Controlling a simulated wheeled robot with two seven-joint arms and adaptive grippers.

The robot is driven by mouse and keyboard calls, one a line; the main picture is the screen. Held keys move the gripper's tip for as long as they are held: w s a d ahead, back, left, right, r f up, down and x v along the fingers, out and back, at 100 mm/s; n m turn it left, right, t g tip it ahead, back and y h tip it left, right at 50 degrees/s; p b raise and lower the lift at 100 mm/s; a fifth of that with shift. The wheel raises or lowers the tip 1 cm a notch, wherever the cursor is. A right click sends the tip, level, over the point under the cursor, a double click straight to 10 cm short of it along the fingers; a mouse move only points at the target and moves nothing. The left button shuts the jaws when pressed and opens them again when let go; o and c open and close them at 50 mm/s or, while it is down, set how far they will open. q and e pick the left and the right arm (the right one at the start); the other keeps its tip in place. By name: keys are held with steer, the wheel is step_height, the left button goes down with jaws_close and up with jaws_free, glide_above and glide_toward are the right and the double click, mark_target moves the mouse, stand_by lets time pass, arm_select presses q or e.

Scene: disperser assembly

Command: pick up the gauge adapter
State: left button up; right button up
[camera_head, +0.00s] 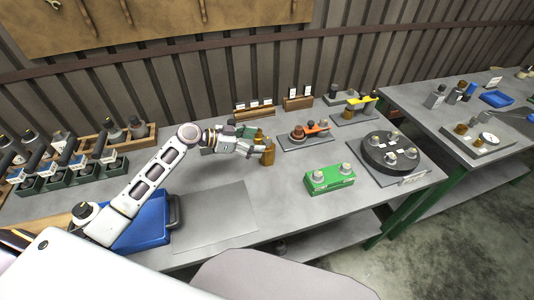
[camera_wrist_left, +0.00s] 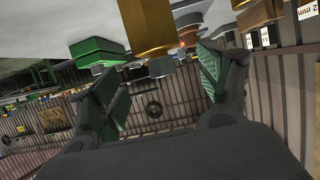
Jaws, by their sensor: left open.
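A brass-coloured cylinder (camera_head: 268,156), which looks like the gauge adapter, stands on the grey workbench (camera_head: 300,215) at the end of my left gripper (camera_head: 256,147). In the left wrist view a large brass body (camera_wrist_left: 148,22), with a small grey piece at its end, shows between and beyond the spread fingers of my left gripper (camera_wrist_left: 160,78). The fingers are open and nothing is clamped between them. I cannot tell whether a finger touches the brass part. My right gripper is not in view.
A green block with round fittings (camera_head: 330,178) stands right of the gripper. A black round fixture (camera_head: 390,152) is farther right. A tray with an orange part (camera_head: 305,134) lies behind. A blue bin (camera_head: 150,222) is below my left arm. A grey mat (camera_head: 215,217) is bare.

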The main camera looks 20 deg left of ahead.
mark_target(264, 140)
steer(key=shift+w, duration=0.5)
arm_select(q)
steer(key=shift+w+d, duration=0.1)
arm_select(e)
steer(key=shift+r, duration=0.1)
arm_select(q)
steer(key=p+x, duration=0.1)
steer(key=x, duration=0.2)
steer(key=shift+w+d, duration=0.25)
steer(key=shift+d, duration=0.05)
steer(key=shift+w+d+f+p, duration=0.3)
steer(key=shift+d, duration=0.1)
steer(key=shift+c, duration=0.2)
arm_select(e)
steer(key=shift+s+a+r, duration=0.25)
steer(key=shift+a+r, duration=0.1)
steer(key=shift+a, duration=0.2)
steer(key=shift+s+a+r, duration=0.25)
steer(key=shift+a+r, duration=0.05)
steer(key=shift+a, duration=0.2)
